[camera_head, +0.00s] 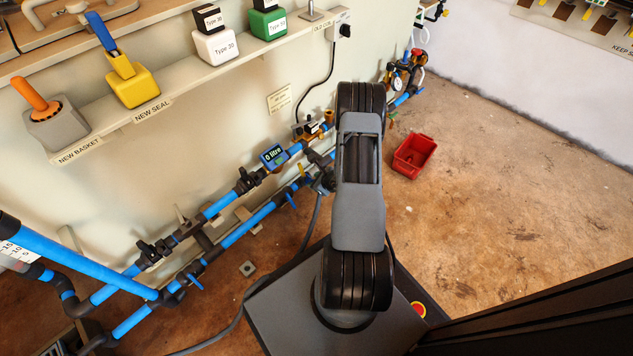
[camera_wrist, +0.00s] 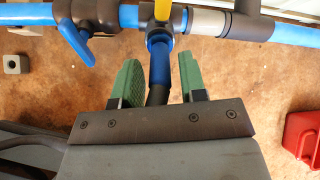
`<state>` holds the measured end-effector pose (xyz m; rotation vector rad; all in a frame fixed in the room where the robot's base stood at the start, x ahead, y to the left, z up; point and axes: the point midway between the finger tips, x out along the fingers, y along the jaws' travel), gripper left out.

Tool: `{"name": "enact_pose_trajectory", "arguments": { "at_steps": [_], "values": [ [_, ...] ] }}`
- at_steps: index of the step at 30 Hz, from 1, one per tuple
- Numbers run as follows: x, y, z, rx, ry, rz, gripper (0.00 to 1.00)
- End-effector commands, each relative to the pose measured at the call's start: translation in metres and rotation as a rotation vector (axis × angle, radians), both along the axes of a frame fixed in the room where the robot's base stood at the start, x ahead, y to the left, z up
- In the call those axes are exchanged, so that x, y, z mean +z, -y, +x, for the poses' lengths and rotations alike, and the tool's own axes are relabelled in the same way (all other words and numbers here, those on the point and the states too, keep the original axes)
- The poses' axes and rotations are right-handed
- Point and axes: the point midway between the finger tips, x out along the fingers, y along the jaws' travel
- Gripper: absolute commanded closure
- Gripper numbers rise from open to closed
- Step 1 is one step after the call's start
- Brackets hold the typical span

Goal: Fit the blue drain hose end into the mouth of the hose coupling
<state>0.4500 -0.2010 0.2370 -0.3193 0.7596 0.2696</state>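In the wrist view my gripper (camera_wrist: 160,78) is open, its two green fingers standing either side of the blue drain hose end (camera_wrist: 159,64), with a gap on each side. The dark hose (camera_wrist: 156,95) runs from this blue end back under my gripper. The blue end meets the hose coupling (camera_wrist: 159,33) on the pipe, below a yellow handle (camera_wrist: 162,9). They look in line and touching; how deep the end sits cannot be told. In the head view my arm hides my gripper and the hose end; the dark hose (camera_head: 314,220) hangs from the pipe there.
Blue pipes (camera_head: 235,240) with valves run along the wall. A blue valve lever (camera_wrist: 75,42) is left of my gripper. A red crate (camera_head: 414,156) stands on the floor to the right. The shelf (camera_head: 185,88) holds labelled blocks. The brown floor at right is mostly clear.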

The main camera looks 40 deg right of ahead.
Motion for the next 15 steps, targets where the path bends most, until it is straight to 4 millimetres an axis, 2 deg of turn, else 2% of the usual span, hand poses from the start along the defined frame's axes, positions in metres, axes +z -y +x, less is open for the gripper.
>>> {"name": "enact_pose_trajectory", "arguments": {
  "at_steps": [1, 3, 11, 15],
  "values": [
    [0.000, 0.000, 0.000, 0.000, 0.000, 0.000, 0.57],
    [0.000, 0.000, 0.000, 0.000, 0.000, 0.000, 0.50],
    [0.001, 0.000, -0.001, -0.001, -0.001, 0.000, 0.50],
    [0.012, 0.002, -0.010, -0.002, -0.001, 0.000, 0.50]
  ]
}}
